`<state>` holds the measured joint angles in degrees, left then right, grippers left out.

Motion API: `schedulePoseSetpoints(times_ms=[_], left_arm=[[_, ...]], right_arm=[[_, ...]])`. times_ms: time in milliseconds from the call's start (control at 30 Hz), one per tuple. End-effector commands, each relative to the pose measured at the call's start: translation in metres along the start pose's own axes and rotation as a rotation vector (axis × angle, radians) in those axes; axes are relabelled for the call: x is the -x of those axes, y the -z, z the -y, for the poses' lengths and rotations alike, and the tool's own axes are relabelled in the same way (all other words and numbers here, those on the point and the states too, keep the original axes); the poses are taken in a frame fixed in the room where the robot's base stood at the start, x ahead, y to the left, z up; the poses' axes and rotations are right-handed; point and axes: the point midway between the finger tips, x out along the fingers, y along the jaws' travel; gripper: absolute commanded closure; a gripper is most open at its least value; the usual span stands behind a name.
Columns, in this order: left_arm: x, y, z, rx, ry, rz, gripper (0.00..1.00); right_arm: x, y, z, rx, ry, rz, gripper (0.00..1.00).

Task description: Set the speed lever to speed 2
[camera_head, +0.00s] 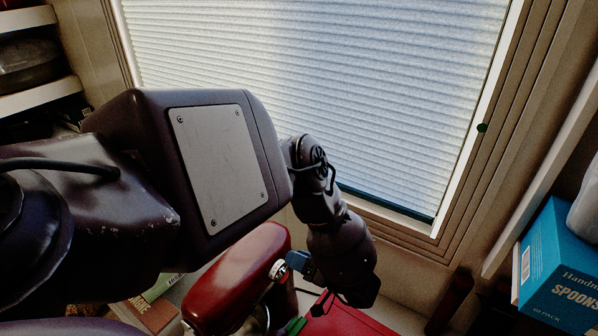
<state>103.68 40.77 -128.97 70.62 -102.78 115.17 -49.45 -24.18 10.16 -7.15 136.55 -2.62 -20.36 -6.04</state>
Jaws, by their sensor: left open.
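A red stand mixer (235,278) stands at the bottom centre, its lower part cut off by the picture's edge. A small round silver part (278,270) sits on its right side. I cannot tell whether this is the speed lever, and no speed marking is readable. My left gripper (312,285) hangs at the end of a dark wrist just right of the mixer. It is open, with no object seen in it. A small blue piece shows between it and the silver part; I cannot tell whether they touch. My right gripper is not in view.
A window with a pale pleated blind (330,80) fills the back. A blue spoons box (560,270) stands at the right. White shelves (40,98) are at the upper left. A red flat surface (350,318) and a green item (293,326) lie at the bottom.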

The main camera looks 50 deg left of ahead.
Motion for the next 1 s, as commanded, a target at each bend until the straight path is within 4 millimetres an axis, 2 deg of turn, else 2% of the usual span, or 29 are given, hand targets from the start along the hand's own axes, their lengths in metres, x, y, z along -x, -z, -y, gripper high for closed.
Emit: schedulePoseSetpoints(times_ms=[67,333,667,833,1000], left_arm=[[0.000,0.000,0.000,0.000,0.000,0.000,0.57],[0.000,0.000,0.000,0.000,0.000,0.000,0.99],[0.001,0.002,0.004,0.042,-0.003,0.002,1.00],[0.001,0.004,0.010,0.132,-0.007,0.007,1.00],[0.001,0.003,0.018,0.260,-0.013,0.012,1.00]], right_arm=[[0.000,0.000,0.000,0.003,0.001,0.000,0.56],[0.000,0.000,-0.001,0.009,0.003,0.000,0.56],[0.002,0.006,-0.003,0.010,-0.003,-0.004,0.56],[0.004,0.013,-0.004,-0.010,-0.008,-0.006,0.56],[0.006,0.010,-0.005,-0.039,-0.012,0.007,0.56]])
